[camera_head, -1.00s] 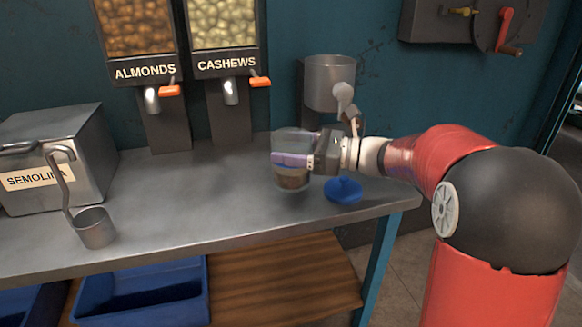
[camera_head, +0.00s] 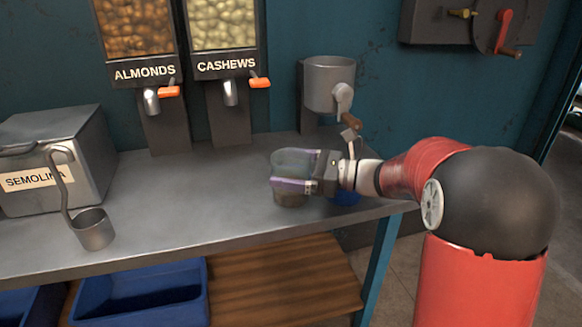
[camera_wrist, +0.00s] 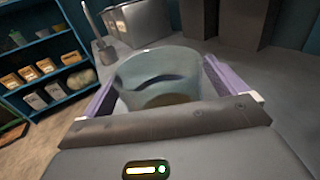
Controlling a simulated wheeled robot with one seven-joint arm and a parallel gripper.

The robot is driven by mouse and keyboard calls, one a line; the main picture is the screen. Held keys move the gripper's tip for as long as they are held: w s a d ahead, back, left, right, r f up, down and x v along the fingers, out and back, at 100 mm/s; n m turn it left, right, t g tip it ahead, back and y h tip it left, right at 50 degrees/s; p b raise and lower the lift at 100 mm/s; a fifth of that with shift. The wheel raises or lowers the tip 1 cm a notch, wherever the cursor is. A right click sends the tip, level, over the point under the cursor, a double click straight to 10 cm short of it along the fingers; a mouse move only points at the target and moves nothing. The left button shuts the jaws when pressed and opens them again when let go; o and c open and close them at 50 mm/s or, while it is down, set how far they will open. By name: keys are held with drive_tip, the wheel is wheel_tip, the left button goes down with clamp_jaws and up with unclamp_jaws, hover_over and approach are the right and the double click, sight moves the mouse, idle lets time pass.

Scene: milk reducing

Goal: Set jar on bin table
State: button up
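The jar (camera_head: 292,160) is clear glass with brown contents at its bottom. It is upright above or on the right part of the grey metal table (camera_head: 190,205); I cannot tell whether its base touches. My gripper (camera_head: 294,184) reaches in from the right, its purple fingers closed on both sides of the jar. In the wrist view the jar (camera_wrist: 160,75) sits between the two fingers, open mouth showing. A blue lid (camera_head: 345,198) lies on the table behind my gripper, mostly hidden.
A semolina bin (camera_head: 60,150) with a hanging metal scoop (camera_head: 92,229) stands at left. Almond (camera_head: 145,72) and cashew (camera_head: 227,64) dispensers and a grey hand-cranked machine (camera_head: 329,85) line the back. The middle of the table is clear. Blue crates (camera_head: 140,300) sit below.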

drive_tip(key=shift+r, duration=0.15)
drive_tip(key=v, duration=1.2)
drive_tip(key=shift+b, duration=0.35)
drive_tip(key=s+a+f+n+g+h, duration=0.2)
drive_tip(key=s+a+n+h, duration=0.15)
drive_tip(key=s, duration=0.35)
drive_tip(key=s+a+f+n+g+h, duration=0.1)
drive_tip(key=s+a+f+n+h, duration=0.15)
drive_tip(key=s+n+h, duration=0.4)
drive_tip(key=s+d+f+n+t+h, duration=0.4)
drive_tip(key=s+d+n+h, duration=0.3)
drive_tip(key=s+d+n, duration=0.2)
drive_tip(key=shift+s+d+n, duration=0.2)
drive_tip(key=shift+s+n, duration=0.6)
drive_tip(key=shift+n, duration=0.1)
